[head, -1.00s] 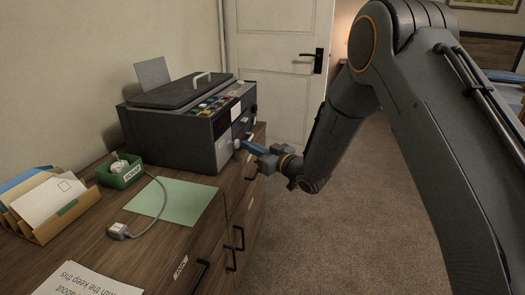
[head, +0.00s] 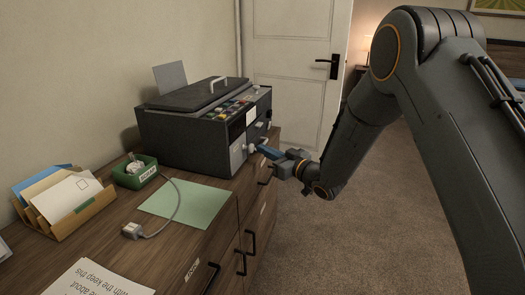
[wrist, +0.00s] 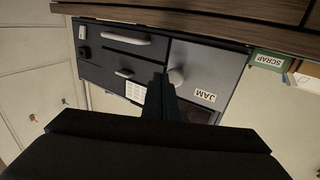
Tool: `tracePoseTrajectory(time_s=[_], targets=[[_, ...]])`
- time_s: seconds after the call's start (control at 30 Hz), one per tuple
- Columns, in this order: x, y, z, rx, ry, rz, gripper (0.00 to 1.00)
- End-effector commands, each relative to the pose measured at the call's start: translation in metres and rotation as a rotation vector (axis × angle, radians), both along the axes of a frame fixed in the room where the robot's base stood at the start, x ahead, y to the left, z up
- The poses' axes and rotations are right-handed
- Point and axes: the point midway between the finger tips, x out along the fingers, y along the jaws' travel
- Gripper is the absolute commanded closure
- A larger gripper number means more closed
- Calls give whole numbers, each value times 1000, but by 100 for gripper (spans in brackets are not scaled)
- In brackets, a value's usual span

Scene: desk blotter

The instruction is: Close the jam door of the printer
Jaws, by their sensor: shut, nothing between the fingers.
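The dark grey printer (head: 185,140) stands on the wooden cabinet, its front towards the right. Its jam door (head: 238,153) is a light grey panel low on the front with a round pale knob (head: 251,148). In the wrist view, upside down, the jam door (wrist: 210,62) carries a JAM label and the knob (wrist: 176,76). I cannot tell whether the door is fully flush. My gripper (head: 263,151) is shut and empty, its blue-grey tips close to the knob. In the wrist view the gripper tips (wrist: 158,82) are beside the knob; contact is unclear.
A green SCRAP box (head: 135,174), a corded plug (head: 132,231), a green sheet (head: 185,202) and a letter holder (head: 62,208) lie on the cabinet top. Drawer handles (head: 252,243) stick out below. The carpet (head: 320,235) to the right is clear.

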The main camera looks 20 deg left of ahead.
Motion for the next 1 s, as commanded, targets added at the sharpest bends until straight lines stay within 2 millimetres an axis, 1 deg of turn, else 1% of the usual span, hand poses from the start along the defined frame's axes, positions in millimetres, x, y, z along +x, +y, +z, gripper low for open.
tracePoseTrajectory(time_s=[0.03, 0.17, 0.3, 0.4, 0.5, 0.6, 0.77, 0.87, 0.97, 1.0], targets=[[1, -11, 1, -1, 2, -4, 100], [1, -39, 0, -2, 3, -5, 100], [2, -71, -2, -2, 4, -5, 100], [2, -91, -2, -1, 4, -4, 100], [2, -106, -2, -2, 5, -3, 100], [2, -118, -2, -1, 4, -1, 100], [3, -127, 0, -11, 5, -10, 100], [10, -135, 6, -61, 15, -63, 100], [22, -154, 14, -157, 46, -169, 100], [25, -165, 17, -206, 67, -223, 100]])
